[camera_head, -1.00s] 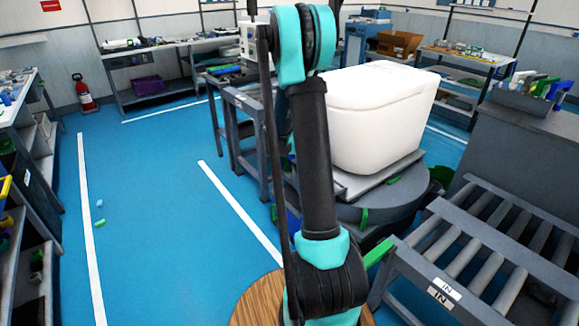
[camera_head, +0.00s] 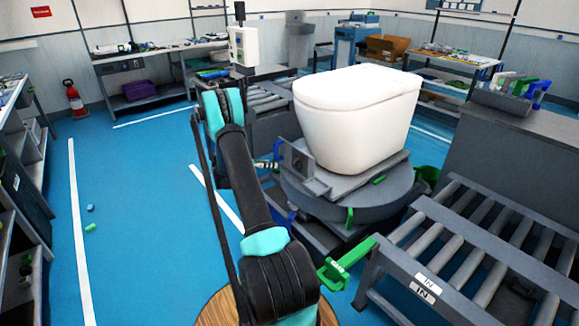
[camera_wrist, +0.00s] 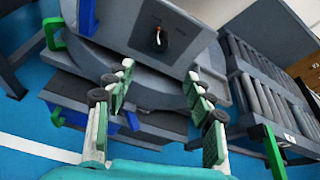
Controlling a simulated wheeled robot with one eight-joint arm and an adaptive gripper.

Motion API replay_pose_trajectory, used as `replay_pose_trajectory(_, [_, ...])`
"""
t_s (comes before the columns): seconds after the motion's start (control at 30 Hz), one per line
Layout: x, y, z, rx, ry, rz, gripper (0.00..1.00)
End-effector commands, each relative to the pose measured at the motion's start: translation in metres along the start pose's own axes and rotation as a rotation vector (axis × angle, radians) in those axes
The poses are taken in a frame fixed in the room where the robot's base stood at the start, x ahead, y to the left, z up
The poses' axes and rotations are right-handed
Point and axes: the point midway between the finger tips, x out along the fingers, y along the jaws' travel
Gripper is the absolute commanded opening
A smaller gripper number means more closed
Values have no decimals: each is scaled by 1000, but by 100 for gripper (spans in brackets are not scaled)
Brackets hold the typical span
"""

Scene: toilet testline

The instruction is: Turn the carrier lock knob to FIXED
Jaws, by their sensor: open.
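The carrier lock knob (camera_wrist: 161,38) shows in the wrist view as a small dark knob with a pale pointer on a grey plate (camera_wrist: 140,18). Marks around it are too small to read. In the head view the upright plate (camera_head: 297,160) stands at the left edge of the carrier below the white toilet (camera_head: 355,115). My gripper (camera_wrist: 158,85) is open and empty, its green-padded fingers spread below the knob in the picture and apart from it. In the head view my gripper (camera_head: 267,164) is small and partly hidden beside the plate's left side.
A round grey turntable (camera_head: 350,203) bears the carrier. A roller conveyor (camera_head: 470,245) marked IN stands at the right, with a green stop (camera_head: 340,268) at its corner. Another roller bench (camera_head: 262,100) is behind my arm. Blue floor at the left is mostly clear.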

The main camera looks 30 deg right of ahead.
Motion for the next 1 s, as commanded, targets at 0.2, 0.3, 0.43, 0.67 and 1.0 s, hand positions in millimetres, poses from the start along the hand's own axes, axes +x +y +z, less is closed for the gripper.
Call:
replay_pose_trajectory(0.2, [38,-1,0,4,2,-2,54])
replay_pose_trajectory(0.3, [58,-1,0,3,2,-2,54])
replay_pose_trajectory(0.43, [84,-2,0,4,3,-2,54])
replay_pose_trajectory(0.67, [128,-1,0,4,2,-2,54])
replay_pose_trajectory(1.0, [163,-1,0,4,2,0,54])
